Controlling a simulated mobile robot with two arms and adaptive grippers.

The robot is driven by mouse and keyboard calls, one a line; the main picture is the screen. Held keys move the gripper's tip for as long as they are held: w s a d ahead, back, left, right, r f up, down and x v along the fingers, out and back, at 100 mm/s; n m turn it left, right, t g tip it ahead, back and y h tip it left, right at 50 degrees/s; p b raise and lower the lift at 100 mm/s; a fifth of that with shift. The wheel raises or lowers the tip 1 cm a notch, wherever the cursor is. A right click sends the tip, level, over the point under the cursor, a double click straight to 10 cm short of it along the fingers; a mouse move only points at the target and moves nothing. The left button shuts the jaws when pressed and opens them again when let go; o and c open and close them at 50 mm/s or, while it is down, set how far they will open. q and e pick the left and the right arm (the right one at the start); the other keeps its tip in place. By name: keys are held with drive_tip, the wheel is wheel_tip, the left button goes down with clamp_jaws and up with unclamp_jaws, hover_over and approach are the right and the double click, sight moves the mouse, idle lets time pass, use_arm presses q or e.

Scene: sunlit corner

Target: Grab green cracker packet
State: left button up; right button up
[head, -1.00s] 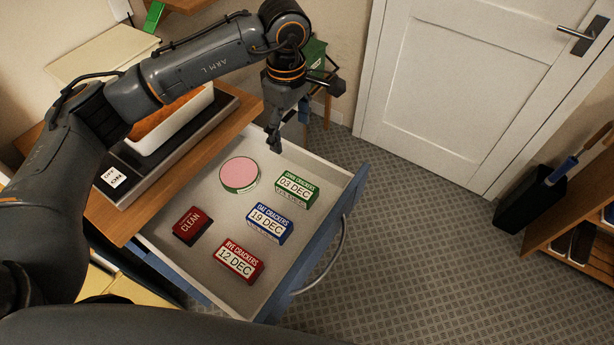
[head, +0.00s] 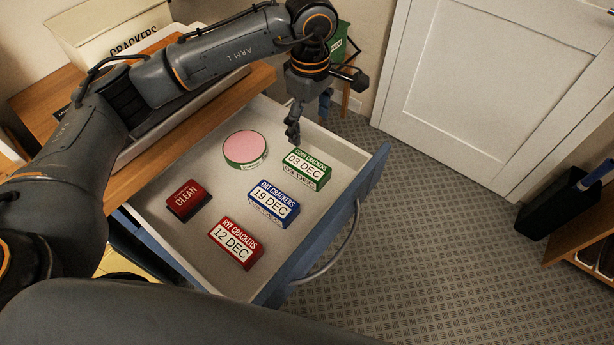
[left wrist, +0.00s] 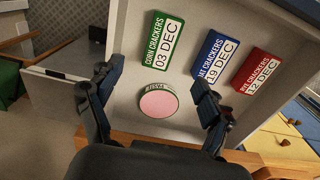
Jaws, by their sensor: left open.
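The green cracker packet (head: 306,168), marked CORN CRACKERS 03 DEC, lies at the far right of the open drawer (head: 335,148). It also shows in the left wrist view (left wrist: 163,40), ahead of the fingers and towards the left one. My left gripper (head: 293,133) hangs over the far end of the drawer, just beyond the packet and apart from it. In the left wrist view its two fingers (left wrist: 155,92) are spread wide with nothing held between them. My right gripper is not in view.
In the drawer are a blue packet (head: 273,203), a red packet (head: 235,243), a dark red CLEAN block (head: 188,200) and a round pink-topped tin (head: 245,149). The wooden top (head: 190,127) borders the drawer on the left. A white door (head: 480,90) stands beyond clear floor.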

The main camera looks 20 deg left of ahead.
sight(307, 164)
use_arm(q)
wheel_tip(307, 164, down, 9)
drive_tip(key=shift+f+p, duration=0.15)
drive_tip(key=shift+p, duration=0.4)
drive_tip(key=f, duration=0.1)
drive_tip(key=f+p, duration=0.1)
drive_tip(key=f, duration=0.2)
drive_tip(key=shift+s+a, duration=0.15)
drive_tip(key=shift+a, duration=0.1)
drive_tip(key=shift+f, duration=0.65)
drive_tip(key=c, duration=1.3)
drive_tip(key=shift+c, duration=0.3)
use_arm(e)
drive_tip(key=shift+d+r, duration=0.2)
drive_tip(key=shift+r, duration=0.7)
use_arm(q)
drive_tip(key=shift+r, duration=0.15)
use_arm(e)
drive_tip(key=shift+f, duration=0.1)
